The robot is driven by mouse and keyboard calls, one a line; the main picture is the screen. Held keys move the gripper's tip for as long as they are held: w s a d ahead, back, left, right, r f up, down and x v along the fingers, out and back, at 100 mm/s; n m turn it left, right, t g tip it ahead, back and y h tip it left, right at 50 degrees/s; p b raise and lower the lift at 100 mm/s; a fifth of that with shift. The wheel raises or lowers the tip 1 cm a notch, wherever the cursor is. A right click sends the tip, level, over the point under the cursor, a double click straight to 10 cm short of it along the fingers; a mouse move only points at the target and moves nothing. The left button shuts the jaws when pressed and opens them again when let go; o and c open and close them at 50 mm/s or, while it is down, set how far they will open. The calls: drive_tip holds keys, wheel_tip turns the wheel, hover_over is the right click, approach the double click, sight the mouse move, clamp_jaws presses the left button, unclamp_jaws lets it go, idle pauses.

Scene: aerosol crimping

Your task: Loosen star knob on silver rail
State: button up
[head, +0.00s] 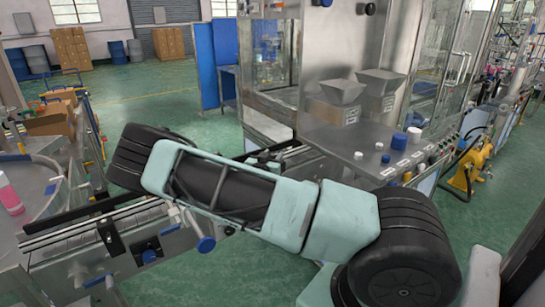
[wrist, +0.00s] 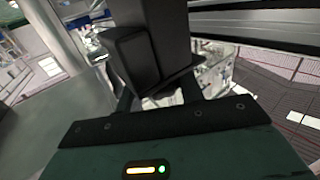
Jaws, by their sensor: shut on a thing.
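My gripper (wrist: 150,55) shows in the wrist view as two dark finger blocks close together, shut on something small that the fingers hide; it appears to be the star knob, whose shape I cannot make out. In the head view my arm covers the gripper and the spot where it works. The silver rail (head: 95,222) runs along the conveyor at the left in the head view, passing beneath my arm. A long rail (wrist: 265,25) crosses the upper right of the wrist view.
A blue knob (head: 149,256) and a blue handle (head: 206,244) sit on the conveyor's near side. A pink bottle (head: 9,195) stands on the left table. A steel machine table (head: 345,142) holds several caps behind my arm. Green floor lies open farther back.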

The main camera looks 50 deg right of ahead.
drive_tip(key=shift+s+t, duration=0.1)
drive_tip(key=shift+t, duration=0.2)
drive_tip(key=n+t+y, duration=0.2)
drive_tip(key=t, duration=0.1)
drive_tip(key=shift+d+n, duration=0.1)
drive_tip(key=shift+n, duration=0.3)
drive_tip(key=shift+n+t+y, duration=0.8)
drive_tip(key=shift+t, duration=0.3)
drive_tip(key=o, duration=1)
drive_tip(key=shift+a, duration=0.2)
